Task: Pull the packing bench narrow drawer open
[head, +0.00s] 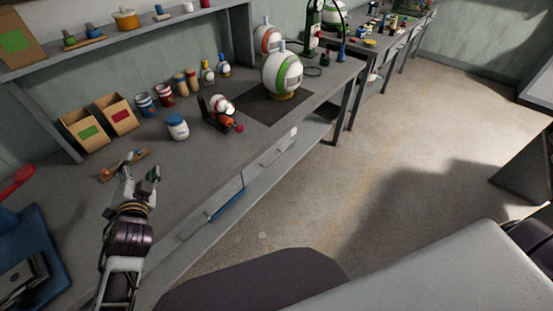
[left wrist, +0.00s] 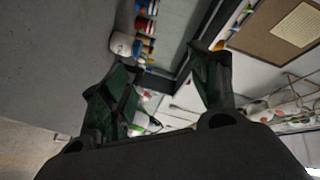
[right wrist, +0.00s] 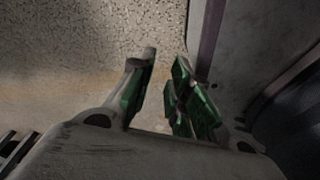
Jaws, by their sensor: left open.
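The packing bench (head: 205,175) runs diagonally across the head view. Drawer fronts (head: 275,153) line its front edge, seen steeply from above. They look closed, with small pale handles, and I cannot tell for sure which is the narrow drawer. My left gripper (head: 140,178) is above the left part of the bench top, back from the front edge and apart from the drawer fronts. It is open and looks empty in the left wrist view (left wrist: 165,85). My right gripper, seen only in the right wrist view (right wrist: 165,65), is open and empty over the floor.
Two cardboard boxes (head: 115,115), a white jar (head: 177,127), several cans and a green-striped ball machine (head: 282,75) stand on the bench. A small wooden rack (head: 124,165) lies beside my left gripper. A blue bin (head: 228,203) shows below the front edge. Floor (head: 390,150) beyond is clear.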

